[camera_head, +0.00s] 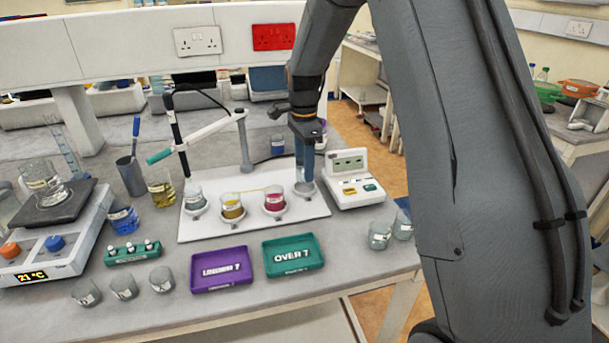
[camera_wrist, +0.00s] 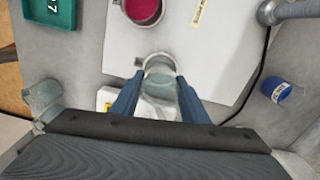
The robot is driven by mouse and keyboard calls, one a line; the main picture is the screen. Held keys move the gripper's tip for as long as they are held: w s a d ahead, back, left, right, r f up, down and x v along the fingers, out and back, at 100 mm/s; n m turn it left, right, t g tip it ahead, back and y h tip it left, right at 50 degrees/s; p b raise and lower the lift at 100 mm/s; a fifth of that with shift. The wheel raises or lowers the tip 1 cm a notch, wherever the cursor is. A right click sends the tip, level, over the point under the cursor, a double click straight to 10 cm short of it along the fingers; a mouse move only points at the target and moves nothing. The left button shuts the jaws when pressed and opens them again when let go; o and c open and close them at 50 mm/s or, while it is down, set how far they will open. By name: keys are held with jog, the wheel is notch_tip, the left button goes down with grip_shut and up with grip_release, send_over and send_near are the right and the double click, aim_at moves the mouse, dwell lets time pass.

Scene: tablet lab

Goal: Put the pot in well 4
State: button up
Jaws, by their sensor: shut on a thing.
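My gripper (camera_head: 304,172) points down over the right end of the white board (camera_head: 240,228). In the wrist view its blue fingers (camera_wrist: 159,92) are shut on a clear pot (camera_wrist: 163,82). The pot sits at or just above the rightmost well, which I take as well 4 (camera_head: 305,189); part of its ring (camera_wrist: 158,56) shows beyond the pot. I cannot tell whether the pot touches the well floor. The other wells hold a pale pot (camera_head: 195,203), a yellow pot (camera_head: 232,207) and a red pot (camera_head: 274,203).
A white meter (camera_head: 354,177) stands close right of the board. Two clear pots (camera_head: 379,235) (camera_head: 403,226) are at front right. Purple (camera_head: 222,285) and green (camera_head: 294,270) trays lie in front. A jointed stand (camera_head: 243,140) rises behind the board. A blue-labelled bottle (camera_wrist: 277,89) is behind.

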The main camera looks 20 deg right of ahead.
jog(key=shift+f+p, duration=0.5)
jog(key=shift+f, duration=1.25)
jog(key=shift+f, duration=0.2)
jog(key=o, duration=1.1)
jog(key=shift+c, duration=0.2)
jog(key=shift+r, duration=0.1)
notch_tip(320, 180, up, 11)
jog(key=b, duration=0.4)
jog(key=s+f+n, duration=0.3)
jog(key=s+n, duration=0.2)
jog(key=s, duration=0.4)
jog(key=s+f+n+t, duration=0.1)
jog(key=s+f+n, duration=0.2)
jog(key=s+n, duration=0.3)
jog(key=s+f+n, duration=0.3)
jog(key=s+n, duration=0.2)
jog(key=s, duration=0.7)
jog(key=shift+f, duration=0.2)
